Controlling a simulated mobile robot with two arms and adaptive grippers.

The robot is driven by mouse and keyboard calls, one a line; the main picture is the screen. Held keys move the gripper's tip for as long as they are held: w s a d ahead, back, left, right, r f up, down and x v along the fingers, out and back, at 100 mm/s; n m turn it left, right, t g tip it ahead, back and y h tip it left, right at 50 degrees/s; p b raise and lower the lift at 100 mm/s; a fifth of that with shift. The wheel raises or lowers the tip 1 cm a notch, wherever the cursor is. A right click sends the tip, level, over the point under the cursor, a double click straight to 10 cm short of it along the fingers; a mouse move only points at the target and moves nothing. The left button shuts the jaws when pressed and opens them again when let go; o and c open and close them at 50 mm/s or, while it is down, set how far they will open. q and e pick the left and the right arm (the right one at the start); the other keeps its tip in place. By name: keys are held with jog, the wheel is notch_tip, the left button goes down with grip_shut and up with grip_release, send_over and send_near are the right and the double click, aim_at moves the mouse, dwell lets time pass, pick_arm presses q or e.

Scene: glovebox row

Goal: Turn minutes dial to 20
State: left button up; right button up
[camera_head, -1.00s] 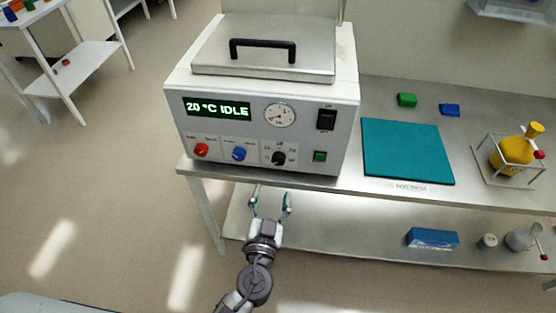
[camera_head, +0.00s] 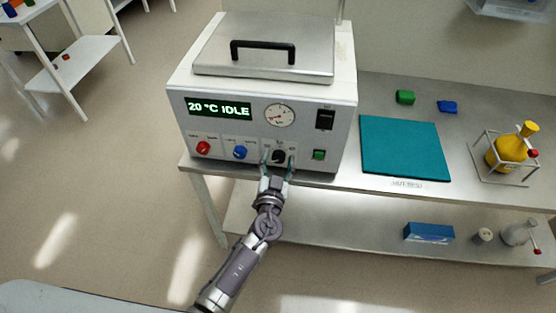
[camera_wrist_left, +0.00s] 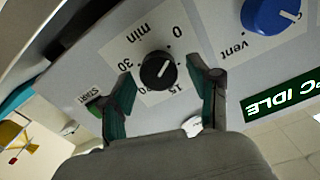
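The minutes dial is a black round knob (camera_head: 279,157) low on the front panel of the white bath unit (camera_head: 350,110). It also shows in the left wrist view (camera_wrist_left: 155,72), with "min" and numbers printed around it. Its short white pointer mark leans to the upper right there, roughly towards the 0; the exact reading is hard to tell. My left gripper (camera_head: 278,164) is open with one finger on each side of the knob. In the left wrist view its fingers (camera_wrist_left: 160,66) flank the knob with gaps visible. My right gripper is not in view.
A red knob (camera_head: 203,147) and a blue knob (camera_head: 240,152) sit left of the dial, a green button (camera_head: 319,155) right. The display (camera_head: 218,108) reads 20 °C IDLE. A teal mat (camera_head: 405,148) and a yellow flask (camera_head: 512,152) in a frame stand further right.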

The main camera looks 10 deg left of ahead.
pick_arm(q)
jog(key=c, duration=1)
